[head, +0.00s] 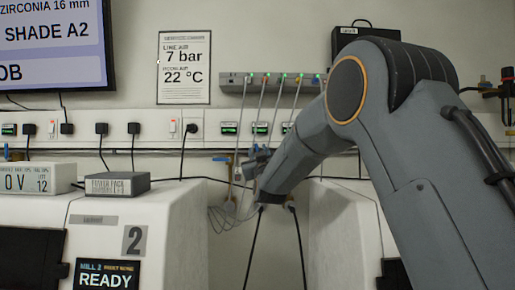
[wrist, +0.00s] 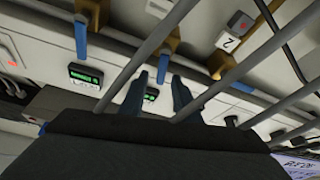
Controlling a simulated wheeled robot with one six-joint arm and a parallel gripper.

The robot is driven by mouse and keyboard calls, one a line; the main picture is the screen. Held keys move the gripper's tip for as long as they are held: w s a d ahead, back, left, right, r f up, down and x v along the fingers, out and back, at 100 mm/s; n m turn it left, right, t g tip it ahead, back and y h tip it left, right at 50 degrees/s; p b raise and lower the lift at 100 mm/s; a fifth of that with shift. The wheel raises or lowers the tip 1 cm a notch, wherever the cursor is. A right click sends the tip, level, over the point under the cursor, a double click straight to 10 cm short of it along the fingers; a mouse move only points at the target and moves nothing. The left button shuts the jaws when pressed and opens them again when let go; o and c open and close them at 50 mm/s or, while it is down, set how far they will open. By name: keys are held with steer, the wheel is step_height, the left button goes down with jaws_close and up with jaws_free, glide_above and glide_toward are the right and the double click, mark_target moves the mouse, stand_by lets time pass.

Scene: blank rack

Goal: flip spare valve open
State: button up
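In the wrist view, several brass valves with blue handles sit along the wall. One brass valve (wrist: 172,28) is in the middle, and its blue handle (wrist: 164,64) shows just beyond and between my fingertips. Another valve (wrist: 88,12) is at upper left with its blue handle (wrist: 82,40) hanging down. A third valve (wrist: 223,63) is at right, near a plate marked 2. I cannot read which one is marked spare. My gripper (wrist: 160,77) is open, with two dark fingers apart and nothing clearly held. In the head view, my gripper (head: 257,160) is by the wall, near a brass valve (head: 237,173), partly hidden.
Grey hoses cross close around my fingers and run down from a grey manifold (head: 275,80) with green lights. A white mill marked 2 (head: 180,235) stands at left. A power pack (head: 117,184) rests on top of it. A socket rail (head: 150,128) runs along the wall.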

steer(key=shift+w+a+r, duration=0.1)
steer(key=shift+w+r, duration=0.05)
steer(key=shift+w, duration=0.3)
jaws_close()
steer(key=shift+d+m+h+b, duration=0.25)
steer(key=shift+m+h+b, duration=0.35)
steer(key=shift+m+b, duration=0.55)
steer(key=shift+d+m+h+b, duration=0.2)
steer(key=shift+m+h+b, duration=0.4)
steer(key=shift+m+b, duration=0.5)
steer(key=shift+r, duration=0.1)
